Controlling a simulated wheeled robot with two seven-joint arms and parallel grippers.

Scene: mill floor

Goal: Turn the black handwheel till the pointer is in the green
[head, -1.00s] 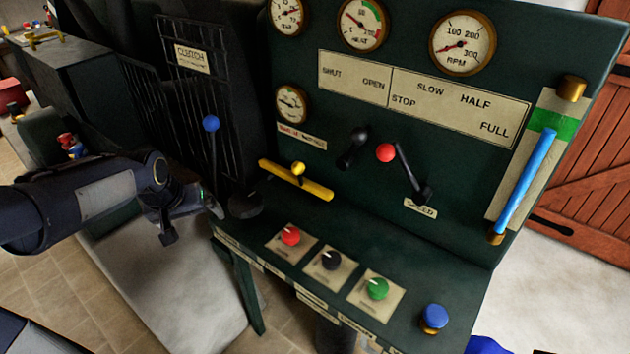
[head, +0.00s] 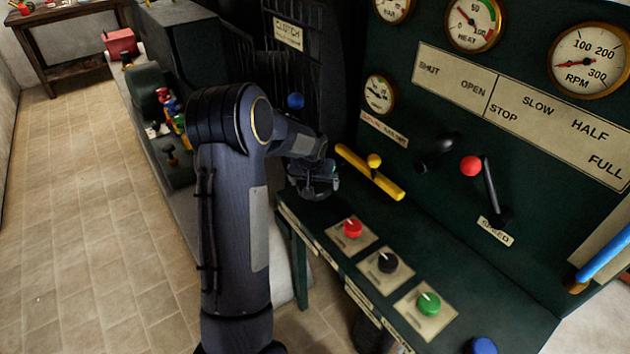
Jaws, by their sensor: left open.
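No black handwheel shows clearly. A black handle (head: 436,153) sticks out of the green panel below the SHUT–OPEN plate, and I cannot tell that it is a wheel. The HEAT gauge (head: 472,24) has a green arc at upper right and a red one below it; its needle seems to point up and left, outside the green. My left gripper (head: 318,188) is open and empty at the left end of the console, left of the yellow bar and below the blue-knobbed lever (head: 295,101). My arm hides most of that lever. My right gripper is out of view.
A yellow bar (head: 368,172) and the red-knobbed SPEED lever (head: 471,167) project from the panel. Red (head: 352,228), black (head: 388,261) and green (head: 429,303) knobs stand on the shelf. The tiled floor (head: 90,220) at left is clear.

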